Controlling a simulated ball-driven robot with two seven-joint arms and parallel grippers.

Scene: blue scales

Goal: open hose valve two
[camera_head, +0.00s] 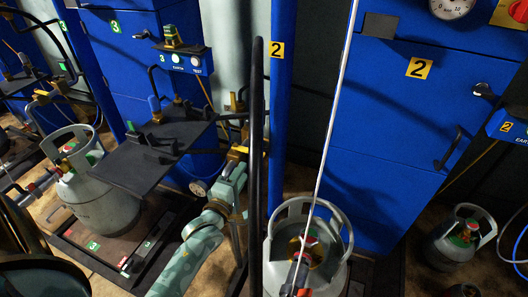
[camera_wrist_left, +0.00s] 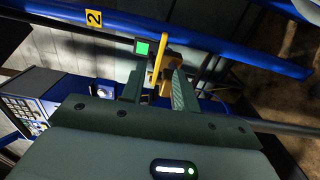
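Hose valve two shows as a yellow handle (camera_wrist_left: 158,50) in the left wrist view, on dark and brass-coloured fittings by the blue post with a yellow "2" label. In the head view, a yellow part (camera_head: 238,151) shows at my left gripper (camera_head: 237,160), left of the post, partly hidden by a black hose. My left gripper (camera_wrist_left: 158,88) is open in the wrist view. Its two fingers stand apart, with the handle's lower end in line with the gap. I cannot tell whether they touch it. My right gripper is not in view.
The blue post (camera_head: 281,120) stands right behind the gripper. A thick black hose (camera_head: 256,190) hangs close beside it. A grey gas cylinder (camera_head: 335,223) with a pale hose (camera_head: 334,110) stands below. A dark shelf (camera_head: 150,155) lies to the left, a blue cabinet (camera_head: 390,130) to the right.

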